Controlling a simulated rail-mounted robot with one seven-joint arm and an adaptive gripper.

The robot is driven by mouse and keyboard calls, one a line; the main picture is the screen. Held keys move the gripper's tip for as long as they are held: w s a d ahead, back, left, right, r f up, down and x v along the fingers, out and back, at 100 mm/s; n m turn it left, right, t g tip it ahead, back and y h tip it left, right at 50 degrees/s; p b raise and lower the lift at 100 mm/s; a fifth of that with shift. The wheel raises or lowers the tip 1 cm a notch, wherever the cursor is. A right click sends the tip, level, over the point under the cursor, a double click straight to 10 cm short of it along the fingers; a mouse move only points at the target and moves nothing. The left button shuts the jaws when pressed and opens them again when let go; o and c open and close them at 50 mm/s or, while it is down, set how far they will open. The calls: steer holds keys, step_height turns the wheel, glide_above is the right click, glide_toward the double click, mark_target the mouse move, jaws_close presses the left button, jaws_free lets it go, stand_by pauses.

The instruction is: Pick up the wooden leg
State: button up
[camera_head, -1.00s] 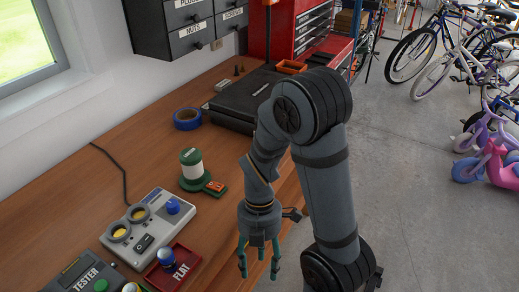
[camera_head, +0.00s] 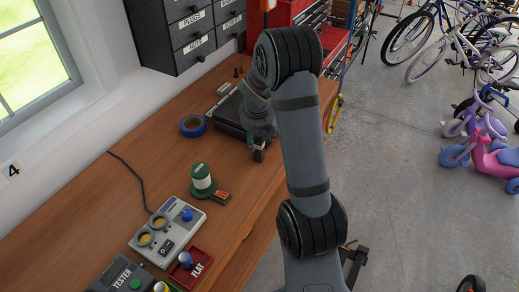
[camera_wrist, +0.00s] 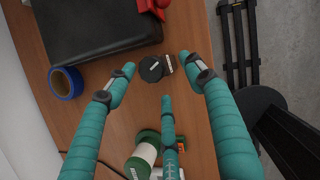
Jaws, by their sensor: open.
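My gripper (camera_wrist: 160,80) has three teal fingers, spread apart and empty in the wrist view. In the head view my gripper (camera_head: 258,150) hangs over the bench edge by the black case, its fingers mostly hidden. I cannot tell whether this is the wooden leg, and no other leg is clearly visible.
The wooden bench (camera_head: 120,200) holds a black case (camera_head: 229,112), blue tape (camera_head: 193,126), a green-white spool (camera_head: 201,178), a control box (camera_head: 166,232) and a tester (camera_head: 122,274). Dark drawers (camera_head: 190,30) hang on the wall. Bench is clear between tape and spool.

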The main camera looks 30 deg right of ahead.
mark_target(259, 150)
steer(key=b+x, duration=0.1)
steer(key=x, duration=0.5)
steer(key=shift+w+f, duration=0.1)
steer(key=shift+f, duration=0.1)
steer(key=shift+r, duration=0.1)
steer(key=shift+c, duration=0.3)
steer(key=shift+c, duration=0.5)
steer(key=c, duration=0.9)
steer(key=shift+c, duration=0.2)
